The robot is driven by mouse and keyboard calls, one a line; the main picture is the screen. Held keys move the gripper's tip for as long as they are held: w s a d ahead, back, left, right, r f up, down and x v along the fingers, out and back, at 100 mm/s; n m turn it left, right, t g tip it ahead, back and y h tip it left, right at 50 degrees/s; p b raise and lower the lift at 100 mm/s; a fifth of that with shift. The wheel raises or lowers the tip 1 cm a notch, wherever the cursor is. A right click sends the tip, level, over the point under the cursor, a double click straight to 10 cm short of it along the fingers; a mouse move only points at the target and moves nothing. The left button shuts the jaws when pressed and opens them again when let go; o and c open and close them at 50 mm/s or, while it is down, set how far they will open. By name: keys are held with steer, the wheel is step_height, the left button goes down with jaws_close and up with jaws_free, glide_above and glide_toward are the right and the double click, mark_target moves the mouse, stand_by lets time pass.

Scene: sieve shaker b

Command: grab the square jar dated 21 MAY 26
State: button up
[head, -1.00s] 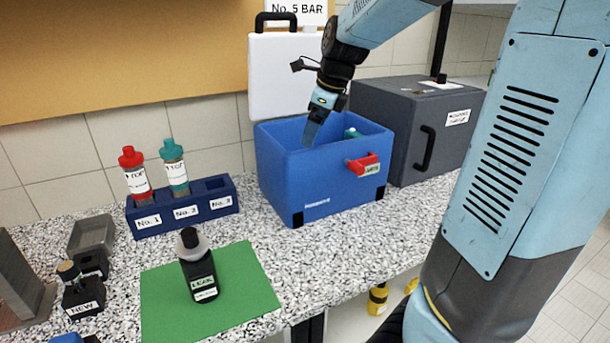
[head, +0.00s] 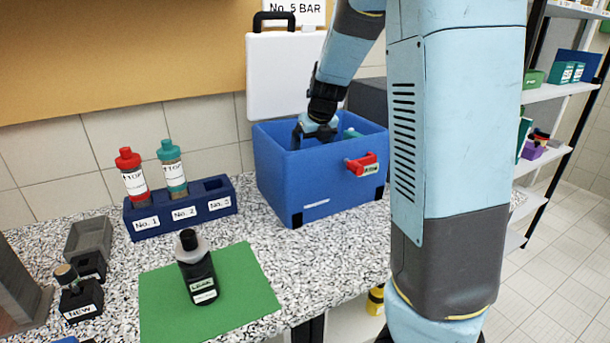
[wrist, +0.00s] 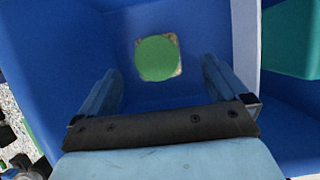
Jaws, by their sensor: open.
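In the wrist view, a jar (wrist: 157,57) with a round green lid and pale corners showing around it stands in a compartment of the blue box (wrist: 60,40). I see it from above; no date is readable. My gripper (wrist: 160,66) is open, its two fingers apart on either side of the jar in the picture, with nothing between them that I can see touching. In the head view, my gripper (head: 312,132) reaches down into the open blue box (head: 325,185), and its wall hides the fingertips and the jar.
A teal thing (wrist: 290,40) lies beyond a pale divider (wrist: 245,40) at right. The box has a red latch (head: 361,164) and an upright white lid (head: 285,75). A blue rack (head: 180,212) with bottles and a dark bottle (head: 197,270) on a green mat (head: 250,285) stand left.

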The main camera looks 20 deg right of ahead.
steer(key=x, duration=0.3)
steer(key=shift+w+f, duration=0.1)
steer(key=shift+f, duration=0.15)
steer(key=shift+s+x, duration=0.15)
steer(key=shift+x, duration=1.2)
steer(key=shift+s+x, duration=0.15)
steer(key=shift+x, duration=1.15)
steer(key=shift+a+f, duration=0.1)
steer(key=shift+a, duration=0.1)
steer(key=shift+c, duration=0.2)
steer(key=c, duration=1.4)
